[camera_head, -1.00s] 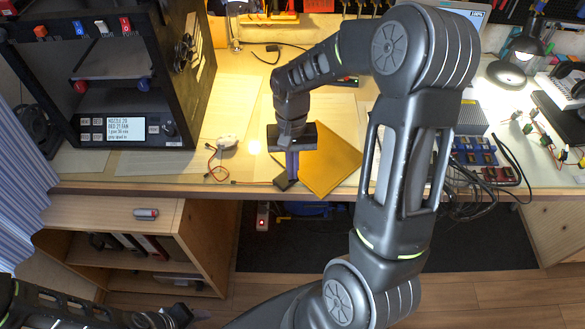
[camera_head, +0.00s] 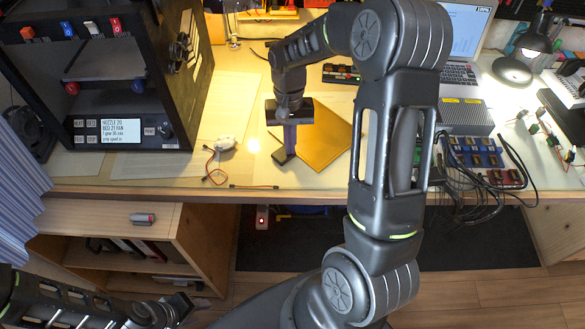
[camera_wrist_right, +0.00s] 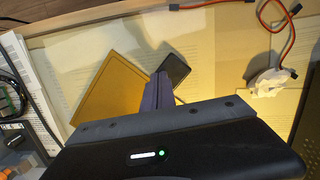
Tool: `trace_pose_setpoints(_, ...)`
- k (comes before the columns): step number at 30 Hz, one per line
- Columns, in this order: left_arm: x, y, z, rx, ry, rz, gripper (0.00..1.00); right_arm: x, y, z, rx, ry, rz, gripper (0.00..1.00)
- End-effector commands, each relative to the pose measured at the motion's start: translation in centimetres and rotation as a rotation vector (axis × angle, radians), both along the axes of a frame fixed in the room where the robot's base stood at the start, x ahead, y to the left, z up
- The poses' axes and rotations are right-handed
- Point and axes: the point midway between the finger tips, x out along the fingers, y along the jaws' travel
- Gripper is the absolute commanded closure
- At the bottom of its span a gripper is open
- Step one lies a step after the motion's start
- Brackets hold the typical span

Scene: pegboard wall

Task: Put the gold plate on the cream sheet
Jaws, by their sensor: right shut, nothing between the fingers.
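The gold plate (camera_head: 328,137) lies on the desk, turned cornerwise, on or over a cream sheet (camera_head: 312,181); its nearest corner is behind the desk's front edge. The plate also shows in the right wrist view (camera_wrist_right: 108,78), left of the fingers. My right gripper (camera_head: 287,156) points down at the plate's left side with its blue-purple fingers shut and empty. Its fingers (camera_wrist_right: 165,88) hide part of the plate's edge; whether they touch it is unclear. My left gripper (camera_head: 172,309) is low at the bottom left, away from the desk; its jaws are not clear.
A black printer-like machine (camera_head: 95,85) stands left. A white lump with red and black wires (camera_head: 222,145) lies left of my right gripper. A laptop (camera_head: 460,45), grey box (camera_head: 465,115) and blue modules (camera_head: 478,152) are right. Other pale sheets cover the desk.

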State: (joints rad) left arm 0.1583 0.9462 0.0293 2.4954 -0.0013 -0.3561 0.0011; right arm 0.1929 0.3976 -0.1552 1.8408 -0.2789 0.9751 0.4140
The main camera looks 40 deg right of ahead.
Motion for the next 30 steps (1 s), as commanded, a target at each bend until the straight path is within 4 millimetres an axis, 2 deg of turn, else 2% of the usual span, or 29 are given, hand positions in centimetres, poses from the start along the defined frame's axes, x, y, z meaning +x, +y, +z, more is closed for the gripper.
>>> trace_pose_setpoints(1,0.0,0.0,-0.2,0.000,0.000,0.000,0.64,-0.4,-0.2,-0.8,-0.003,0.010,-0.002,1.00)
trace_pose_setpoints(4,0.0,0.0,-0.2,0.000,0.000,0.000,0.64,-0.4,-0.2,-0.8,-0.002,0.011,-0.002,1.00)
trace_pose_setpoints(10,0.0,0.0,1.0,0.000,0.000,0.000,0.64,-0.4,-0.1,0.7,-0.001,0.011,-0.001,1.00)
trace_pose_setpoints(20,0.0,0.0,1.1,0.000,0.001,0.000,0.64,-0.2,0.0,1.1,0.001,0.007,0.000,1.00)
trace_pose_setpoints(24,0.0,0.0,1.8,0.000,0.001,0.000,0.64,-0.2,-0.2,1.9,-0.001,0.009,0.000,1.00)
trace_pose_setpoints(30,0.0,0.0,1.0,0.000,0.001,0.000,0.64,2.0,-1.6,1.5,-0.002,0.007,-0.002,1.00)
